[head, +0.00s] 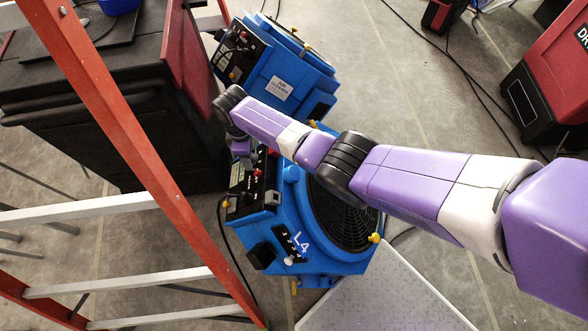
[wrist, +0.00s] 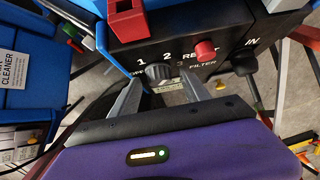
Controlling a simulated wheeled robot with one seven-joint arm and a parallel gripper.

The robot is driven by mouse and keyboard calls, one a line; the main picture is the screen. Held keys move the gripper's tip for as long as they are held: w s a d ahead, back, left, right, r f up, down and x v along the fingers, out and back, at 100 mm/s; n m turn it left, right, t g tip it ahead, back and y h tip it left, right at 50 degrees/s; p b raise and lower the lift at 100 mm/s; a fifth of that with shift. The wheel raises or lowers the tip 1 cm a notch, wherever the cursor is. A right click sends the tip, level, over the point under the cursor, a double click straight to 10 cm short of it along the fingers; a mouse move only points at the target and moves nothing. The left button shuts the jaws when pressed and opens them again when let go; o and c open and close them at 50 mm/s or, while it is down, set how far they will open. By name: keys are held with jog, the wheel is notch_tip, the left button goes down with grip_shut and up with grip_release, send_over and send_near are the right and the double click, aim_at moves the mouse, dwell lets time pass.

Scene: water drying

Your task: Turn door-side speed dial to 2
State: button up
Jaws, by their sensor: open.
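The speed dial (wrist: 158,73) is a dark ribbed knob on the black control panel of a blue air machine, below the printed numbers 1 and 2, with a 3 to its right. Which number it points to is unclear. My gripper (wrist: 161,82) is open, its two grey fingers on either side of the dial; whether they touch it I cannot tell. In the head view my gripper (head: 243,152) is at the near blue machine (head: 283,208), marked L4, at its panel's upper end; the dial is not discernible there.
A red button (wrist: 205,50) is right of the dial and a red switch (wrist: 126,20) above it. A black plug (wrist: 244,62) sits farther right. A second blue air cleaner (head: 292,78) stands behind. An orange ladder (head: 125,130) crosses the left; a grey platform (head: 385,295) lies in front.

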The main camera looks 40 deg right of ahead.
jog(key=b, duration=0.1)
jog(key=n+g+y+b, duration=0.1)
jog(key=b, duration=0.1)
jog(key=shift+w+d+f+n, duration=0.2)
jog(key=shift+f+n, duration=0.1)
jog(key=shift+r+g, duration=0.3)
notch_tip(320, 180, up, 8)
jog(key=w+f+p, duration=0.1)
jog(key=p, duration=0.1)
jog(key=s+a+f+m+t+y, duration=0.1)
jog(key=s+a+f+m+t, duration=0.1)
jog(key=a+f+t, duration=0.3)
jog(key=s+a+f+m+t+y, duration=0.1)
jog(key=s+a+m+t, duration=0.15)
jog(key=a, duration=0.35)
jog(key=s+d+r+m+t+h+p, duration=0.1)
jog(key=s+d+r+m+t, duration=0.2)
jog(key=s+r, duration=0.6)
jog(key=s+d+r+m+t+h+p, duration=0.1)
jog(key=s+d+r+m+t, duration=0.2)
jog(key=s+r+t, duration=0.3)
jog(key=s+r+m, duration=0.1)
jog(key=s+r, duration=0.2)
jog(key=s, duration=0.4)
jog(key=shift+d+r+h, duration=0.35)
jog(key=shift+r+h, duration=0.05)
